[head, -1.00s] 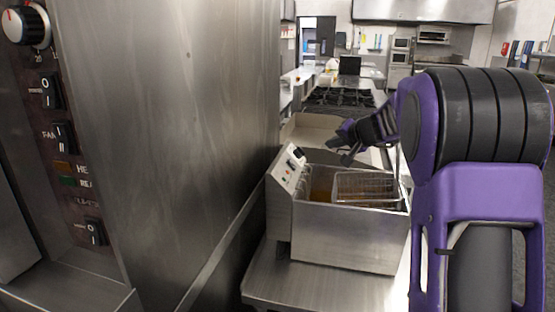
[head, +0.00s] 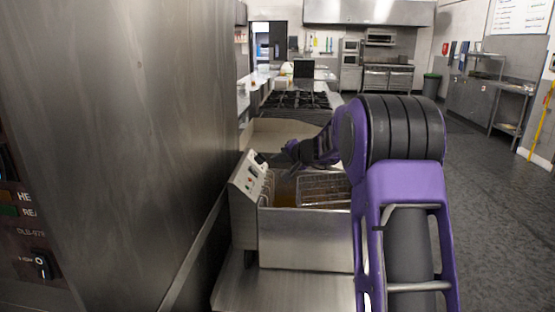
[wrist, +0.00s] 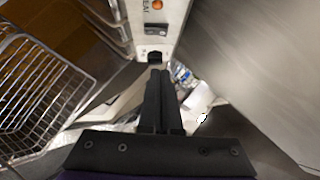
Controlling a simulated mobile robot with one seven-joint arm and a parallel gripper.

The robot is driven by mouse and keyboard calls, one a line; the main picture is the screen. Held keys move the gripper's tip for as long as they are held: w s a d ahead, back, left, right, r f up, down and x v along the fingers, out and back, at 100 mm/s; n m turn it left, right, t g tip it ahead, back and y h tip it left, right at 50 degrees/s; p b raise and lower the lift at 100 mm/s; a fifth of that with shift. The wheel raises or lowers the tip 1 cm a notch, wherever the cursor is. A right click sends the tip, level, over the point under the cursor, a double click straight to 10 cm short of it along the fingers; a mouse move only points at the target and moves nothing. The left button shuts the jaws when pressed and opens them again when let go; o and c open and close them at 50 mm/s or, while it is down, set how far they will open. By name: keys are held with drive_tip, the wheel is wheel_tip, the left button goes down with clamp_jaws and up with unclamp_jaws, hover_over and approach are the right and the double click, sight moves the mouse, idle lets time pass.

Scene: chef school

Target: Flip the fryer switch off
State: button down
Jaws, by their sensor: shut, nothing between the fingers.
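The steel fryer (head: 305,240) stands on a steel counter, with its sloped control panel (head: 247,178) on the left side. In the wrist view a dark rocker switch (wrist: 156,30) sits on the panel (wrist: 176,12) below an orange light (wrist: 157,5). A second small black part (wrist: 154,56) is lower on the panel, just beyond my fingertips. My gripper (wrist: 160,75) is shut and empty, its fingers pointing at the panel's lower end. In the head view my gripper (head: 284,162) is above the fryer, right of the panel. I cannot tell whether the fingertips touch it.
A wire basket (head: 325,188) sits in the fryer and also shows in the wrist view (wrist: 45,95). A tall steel cabinet (head: 120,120) stands close on the left. A stove top (head: 297,100) is behind the fryer. Open floor (head: 480,210) lies to the right.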

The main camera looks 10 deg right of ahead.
sight(253, 168)
drive_tip(key=x, duration=0.2)
drive_tip(key=a+x, duration=0.1)
drive_tip(key=x, duration=0.2)
drive_tip(key=s+p+x, duration=0.1)
drive_tip(key=x, duration=0.2)
drive_tip(key=shift+w+a+f, duration=0.25)
drive_tip(key=shift+f, duration=0.25)
drive_tip(key=shift+w+a+f, duration=0.15)
drive_tip(key=shift+a+f, duration=0.25)
drive_tip(key=shift+a, duration=0.15)
